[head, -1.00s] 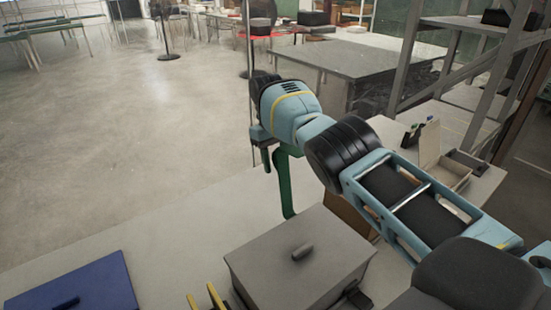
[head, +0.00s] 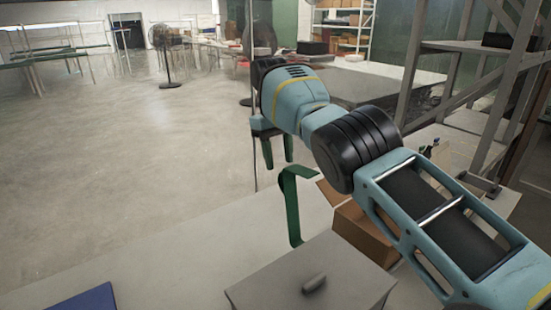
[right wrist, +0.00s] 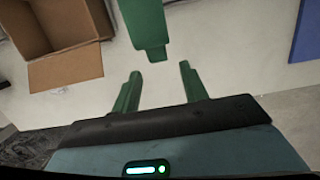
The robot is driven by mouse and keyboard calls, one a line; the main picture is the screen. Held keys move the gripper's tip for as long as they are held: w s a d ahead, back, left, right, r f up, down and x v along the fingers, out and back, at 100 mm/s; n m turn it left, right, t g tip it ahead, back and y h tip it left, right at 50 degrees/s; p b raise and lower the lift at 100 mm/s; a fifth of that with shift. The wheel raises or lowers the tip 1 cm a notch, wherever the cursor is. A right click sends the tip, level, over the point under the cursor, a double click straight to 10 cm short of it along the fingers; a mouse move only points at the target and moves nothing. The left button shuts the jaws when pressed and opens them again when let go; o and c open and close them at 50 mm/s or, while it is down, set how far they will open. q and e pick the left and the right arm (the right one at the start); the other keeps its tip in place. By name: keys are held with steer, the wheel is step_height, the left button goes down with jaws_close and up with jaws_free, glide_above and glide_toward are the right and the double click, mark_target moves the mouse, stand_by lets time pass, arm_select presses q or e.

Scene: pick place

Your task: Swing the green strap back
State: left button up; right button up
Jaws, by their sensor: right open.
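The green strap (head: 292,205) stands up behind the grey lidded box (head: 265,285), its top bent over toward the right. My right gripper (head: 278,152), with green fingers, is open and empty above and slightly left of the strap's bend. In the right wrist view the strap (right wrist: 150,25) hangs in from the top, and its end lies just beyond the open fingertips (right wrist: 160,75), not between them. My left gripper is not in view.
An open cardboard box (head: 362,232) stands right of the strap, beneath my right arm. A blue lid or box (head: 90,299) is at the lower left. The pale work surface (head: 170,255) between them is clear. A grey metal shelf frame (head: 480,110) rises at the right.

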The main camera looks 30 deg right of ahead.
steer(key=shift+r, duration=0.45)
stand_by(0.3)
